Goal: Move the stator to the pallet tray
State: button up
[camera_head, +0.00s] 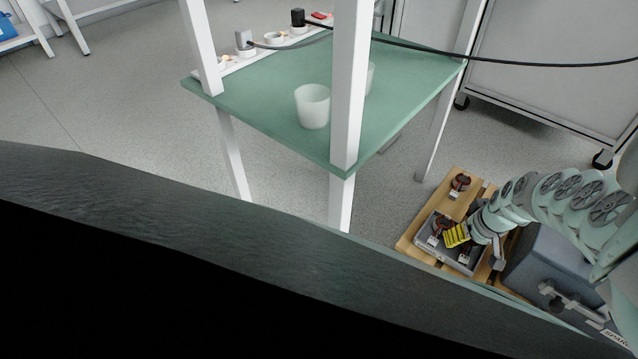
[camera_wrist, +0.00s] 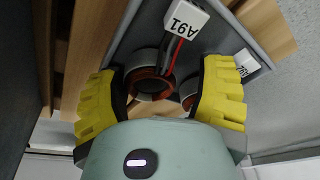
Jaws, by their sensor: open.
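The grey pallet tray (camera_head: 427,229) lies on a wooden pallet at the lower right of the head view, and its grey inside shows in the wrist view (camera_wrist: 220,38). My gripper (camera_head: 457,236) is over the tray, its yellow fingers spread wide. In the wrist view, a stator (camera_wrist: 150,86) with a copper-brown ring, red and dark wires and a white "A91" label appears between the open fingers (camera_wrist: 160,98). A second stator (camera_wrist: 188,90) is partly hidden by the right finger. Another stator (camera_head: 460,182) sits on bare wood behind the tray. Finger contact cannot be told.
The wooden pallet (camera_head: 419,236) surrounds the tray. A grey box (camera_head: 545,262) stands close to its right. A green table (camera_head: 265,100) with white posts and translucent cups (camera_head: 312,106) stands at the back. Open grey floor lies between table and pallet.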

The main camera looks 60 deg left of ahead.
jog(key=shift+w+d+r, duration=0.5)
jog(key=shift+w+r, duration=0.1)
jog(key=shift+r, duration=0.15)
jog(key=shift+s+d+r, duration=0.1)
jog(key=shift+s+r, duration=0.05)
jog(key=shift+r, duration=0.3)
jog(key=shift+s+r, duration=0.25)
jog(key=shift+s, duration=0.05)
jog(key=shift+a+v, duration=0.2)
jog(key=shift+v, duration=1.65)
jog(key=shift+s+r, duration=0.35)
jog(key=shift+r, duration=0.05)
